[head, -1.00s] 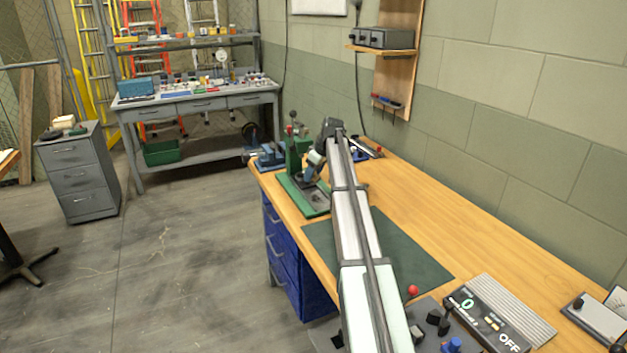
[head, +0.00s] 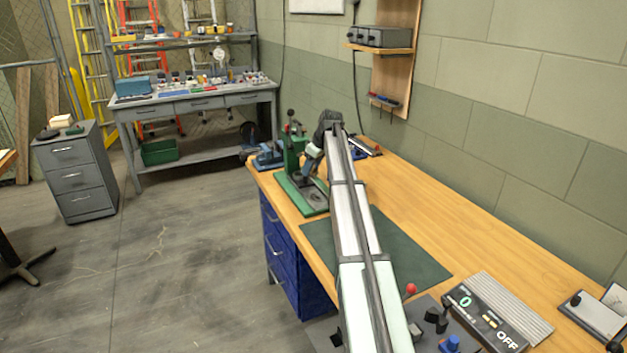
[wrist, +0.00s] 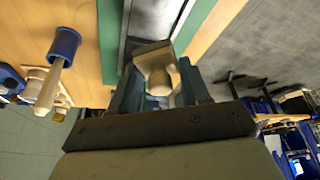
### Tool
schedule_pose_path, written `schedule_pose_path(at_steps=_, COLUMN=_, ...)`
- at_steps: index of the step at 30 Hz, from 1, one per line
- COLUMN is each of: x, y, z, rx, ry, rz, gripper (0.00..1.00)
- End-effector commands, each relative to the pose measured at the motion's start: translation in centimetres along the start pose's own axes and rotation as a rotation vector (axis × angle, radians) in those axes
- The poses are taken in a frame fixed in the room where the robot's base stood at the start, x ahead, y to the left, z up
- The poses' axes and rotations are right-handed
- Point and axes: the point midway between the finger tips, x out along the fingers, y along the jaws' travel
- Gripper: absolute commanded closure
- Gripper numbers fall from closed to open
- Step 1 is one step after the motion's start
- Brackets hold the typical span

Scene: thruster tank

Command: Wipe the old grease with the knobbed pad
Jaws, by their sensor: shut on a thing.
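My gripper (wrist: 160,88) is shut on the knobbed pad (wrist: 153,55), a pale tan block with a rounded knob between the fingers. In the wrist view the pad is over or on the grey metal plate (wrist: 150,18) of a green-based press; I cannot tell whether it touches. In the head view my gripper (head: 308,172) points down over the green base (head: 290,188), and the pad is too small to make out. A dark patch (head: 318,194) shows on the plate there; I cannot tell whether it is the old grease.
The press column (head: 293,155) rises close behind my gripper. A blue-collared wooden-handled tool (wrist: 55,65) lies to the left in the wrist view. A green mat (head: 410,255) lies clear on the bench. A control box (head: 497,315) stands at the near end.

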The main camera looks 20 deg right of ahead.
Motion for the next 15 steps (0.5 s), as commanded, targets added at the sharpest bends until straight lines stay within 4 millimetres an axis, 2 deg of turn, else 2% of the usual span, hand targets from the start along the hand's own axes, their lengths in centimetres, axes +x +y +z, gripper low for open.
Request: schedule_pose_path(at_steps=15, x=3.7, y=-0.1, z=1.6, rx=0.0, ry=0.0, rz=-0.001, gripper=0.78)
